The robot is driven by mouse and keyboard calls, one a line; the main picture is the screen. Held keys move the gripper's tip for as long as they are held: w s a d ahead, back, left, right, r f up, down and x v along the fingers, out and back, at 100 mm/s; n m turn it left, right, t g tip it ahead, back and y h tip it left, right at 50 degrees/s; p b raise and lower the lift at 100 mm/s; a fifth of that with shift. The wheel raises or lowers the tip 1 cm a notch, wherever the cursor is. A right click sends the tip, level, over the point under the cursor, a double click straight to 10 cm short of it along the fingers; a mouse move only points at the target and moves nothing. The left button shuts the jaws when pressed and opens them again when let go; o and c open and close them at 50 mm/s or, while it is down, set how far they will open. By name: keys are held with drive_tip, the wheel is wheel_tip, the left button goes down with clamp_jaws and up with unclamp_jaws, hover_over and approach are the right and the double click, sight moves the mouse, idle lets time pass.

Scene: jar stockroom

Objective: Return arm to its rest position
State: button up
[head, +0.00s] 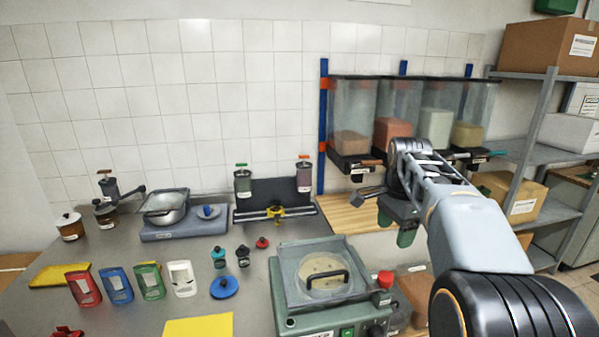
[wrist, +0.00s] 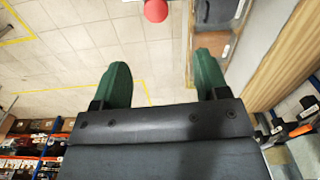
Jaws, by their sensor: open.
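My gripper (wrist: 163,80) has two green fingers spread wide apart, with nothing between them in the wrist view. In the head view my gripper (head: 396,232) hangs at the end of my grey arm, right of the picture's middle. It is in front of the wooden shelf board and below the clear dispensers. My arm reaches in from the lower right and partly hides what is behind it.
A green machine (head: 308,312) with a clear lid and a red knob (head: 385,279) stands near my gripper. Clear dispensers (head: 352,112) hang above. Grey shelving (head: 540,153) with boxes is at right. Scoops, jars and a scale (head: 183,228) occupy the counter at left.

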drive_tip(key=f+n, duration=0.2)
drive_tip(key=s+f+n, duration=0.1)
drive_tip(key=f+n, duration=0.1)
drive_tip(key=a+f+n+t, duration=0.1)
drive_tip(key=f+n, duration=0.1)
drive_tip(key=shift+s+a+n, duration=0.1)
drive_tip(key=shift+s+n, duration=0.15)
drive_tip(key=shift+n, duration=0.15)
drive_tip(key=s+a+f+n+t, duration=0.1)
drive_tip(key=s+a+f+n, duration=0.2)
drive_tip(key=s, duration=0.4)
drive_tip(key=s+a+f+n+t, duration=0.2)
drive_tip(key=s+a+n, duration=0.3)
drive_tip(key=s, duration=0.3)
drive_tip(key=shift+a+f+n, duration=0.25)
drive_tip(key=shift+f+n, duration=0.2)
drive_tip(key=shift+n, duration=0.05)
drive_tip(key=shift+c, duration=0.3)
